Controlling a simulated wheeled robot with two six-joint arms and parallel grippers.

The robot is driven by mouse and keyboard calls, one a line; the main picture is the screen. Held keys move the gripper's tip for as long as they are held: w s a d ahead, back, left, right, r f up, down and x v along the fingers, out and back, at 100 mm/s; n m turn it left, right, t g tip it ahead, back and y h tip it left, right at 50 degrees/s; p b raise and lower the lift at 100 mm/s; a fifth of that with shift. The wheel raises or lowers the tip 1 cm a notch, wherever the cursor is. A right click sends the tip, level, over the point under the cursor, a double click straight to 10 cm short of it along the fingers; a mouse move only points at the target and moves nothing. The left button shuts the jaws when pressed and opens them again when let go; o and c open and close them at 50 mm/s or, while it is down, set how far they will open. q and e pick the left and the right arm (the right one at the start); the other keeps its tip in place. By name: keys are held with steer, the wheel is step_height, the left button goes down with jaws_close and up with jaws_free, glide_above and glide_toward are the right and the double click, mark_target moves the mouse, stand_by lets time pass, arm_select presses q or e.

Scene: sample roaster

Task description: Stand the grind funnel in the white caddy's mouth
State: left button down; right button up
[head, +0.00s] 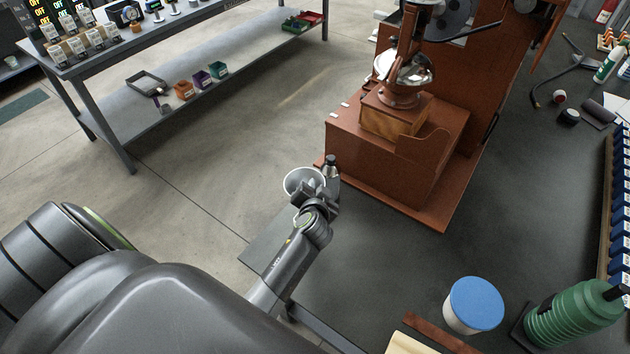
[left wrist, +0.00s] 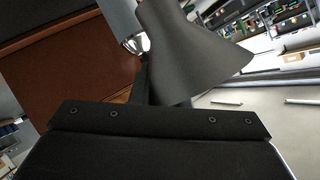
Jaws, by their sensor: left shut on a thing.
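My left gripper (head: 318,184) is shut on the grind funnel (head: 304,182), whose pale round rim shows in the head view just left of the fingers. In the left wrist view the funnel (left wrist: 192,50) is a dark grey flared cone beyond the gripper's black edge. The gripper holds it near the bench's left edge, in front of the wooden grinder stand. A white round tub (head: 474,310) with a flat blue top stands at the lower right, well apart from the funnel. It may be the caddy; no open mouth shows on it. My right gripper is out of view.
The reddish-brown grinder stand (head: 385,155) rises close beyond the gripper. A small dark item with a metallic look (head: 330,164) is beside the fingers. The dark bench (head: 390,255) between gripper and tub is clear.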

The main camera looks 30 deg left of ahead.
arm_select(q)
steer(key=shift+s+f, duration=0.2)
steer(key=shift+f, duration=0.25)
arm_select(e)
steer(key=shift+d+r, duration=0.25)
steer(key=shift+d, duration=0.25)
arm_select(q)
steer(key=shift+d, duration=0.15)
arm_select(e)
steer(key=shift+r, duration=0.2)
